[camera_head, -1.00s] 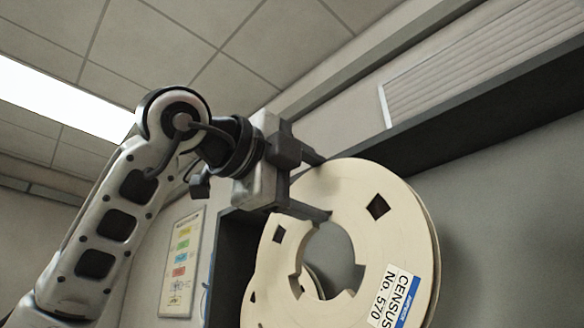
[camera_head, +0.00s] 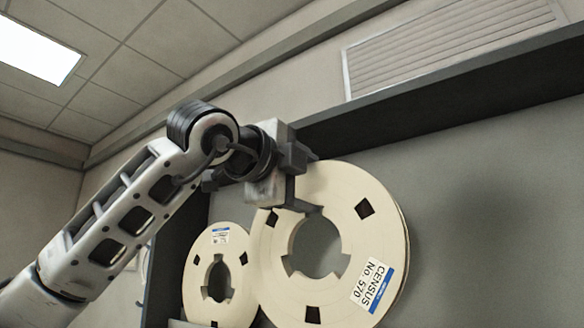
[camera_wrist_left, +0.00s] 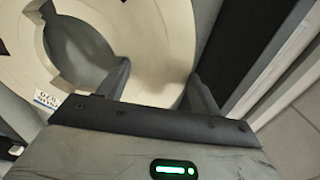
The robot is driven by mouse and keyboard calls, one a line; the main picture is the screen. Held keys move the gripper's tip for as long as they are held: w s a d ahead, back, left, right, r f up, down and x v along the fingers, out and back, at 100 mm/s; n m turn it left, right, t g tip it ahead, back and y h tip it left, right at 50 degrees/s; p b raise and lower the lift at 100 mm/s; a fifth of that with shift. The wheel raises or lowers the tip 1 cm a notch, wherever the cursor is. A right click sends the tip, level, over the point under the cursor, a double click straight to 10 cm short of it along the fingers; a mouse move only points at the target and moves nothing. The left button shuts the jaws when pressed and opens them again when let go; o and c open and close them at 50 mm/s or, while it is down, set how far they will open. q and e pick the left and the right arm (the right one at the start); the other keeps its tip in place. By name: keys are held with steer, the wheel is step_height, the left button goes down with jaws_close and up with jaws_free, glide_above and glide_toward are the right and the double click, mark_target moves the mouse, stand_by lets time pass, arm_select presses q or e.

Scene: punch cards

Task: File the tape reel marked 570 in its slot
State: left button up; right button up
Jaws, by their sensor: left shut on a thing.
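The cream tape reel (camera_head: 352,232) has a label reading "CENSUS No. 570" with a blue stripe. It is upright, its top rim just below the dark top board. My left gripper (camera_head: 312,185) is shut on the reel's upper left rim, partly hiding it. In the left wrist view the reel (camera_wrist_left: 140,40) passes between the two fingers (camera_wrist_left: 158,82). No slot for it can be made out. My right gripper is not in view.
A second cream reel (camera_head: 239,298) stands upright at lower left, partly overlapped by the held one. The dark shelf top (camera_head: 440,112) runs above, and a dark side wall (camera_head: 172,262) stands at left. The grey back panel (camera_head: 490,230) is bare at right.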

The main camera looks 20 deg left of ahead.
arm_select(q)
steer(key=p+x, duration=0.1)
steer(key=x, duration=0.2)
steer(key=p+x, duration=0.1)
steer(key=x, duration=0.2)
steer(key=shift+w+d+r+p, duration=0.2)
steer(key=shift+w+r+p, duration=0.05)
steer(key=shift+w+p, duration=0.05)
steer(key=shift+w, duration=0.35)
steer(key=shift+d, duration=0.1)
